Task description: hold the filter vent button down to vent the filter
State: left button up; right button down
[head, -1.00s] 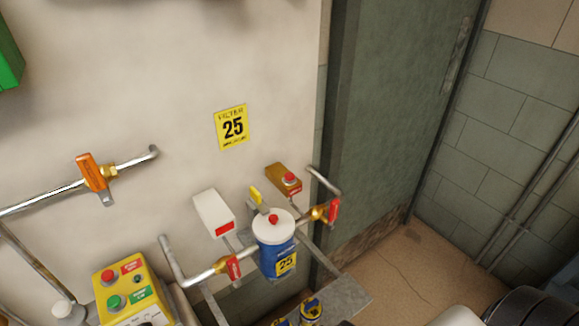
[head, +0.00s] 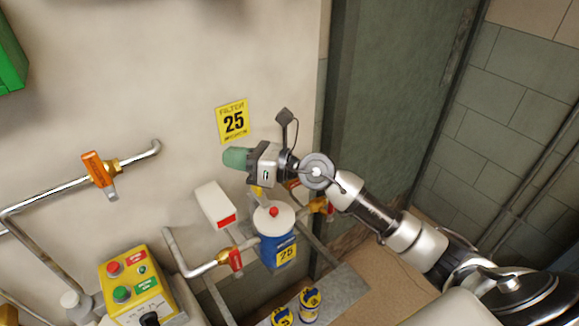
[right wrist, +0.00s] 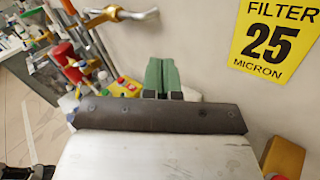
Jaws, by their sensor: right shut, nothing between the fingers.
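The blue filter housing (head: 272,248) has a white lid (head: 262,219) with a red button (head: 273,212) on top. It sits in the pipe on the wall, with a yellow "25" label. My right gripper (head: 232,157) is above the housing, up and left of the red button and apart from it. Its green fingers point left, are shut and hold nothing. They also show shut in the right wrist view (right wrist: 163,77). A yellow-brown box (right wrist: 283,158) is at the lower right there; in the head view my right arm mostly hides it. My left gripper is out of view.
A white box with a red end (head: 214,203) stands left of the housing. Red-handled valves (head: 235,259) flank it. A yellow box with red and green buttons (head: 135,285) is lower left. Two small blue-and-yellow cans (head: 310,302) stand below. The wall around the yellow sign (head: 233,121) is clear.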

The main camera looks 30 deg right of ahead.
jog(key=w+d+f+n+g+h, duration=0.1)
jog(key=w+d+n+g+h, duration=0.2)
jog(key=d+h, duration=0.8)
jog(key=w+d+n, duration=0.2)
jog(key=d+n, duration=0.1)
jog(key=d, duration=0.1)
jog(key=shift+w, duration=0.35)
jog(key=shift+f, duration=0.1)
notch_tip(320, 180, down, 7)
jog(key=b, duration=0.4)
jog(key=shift+f, duration=0.2)
jog(key=shift+f+b, duration=0.55)
jog(key=shift+f, duration=0.15)
jog(key=shift+f+b, duration=0.4)
jog(key=shift+b, duration=0.15)
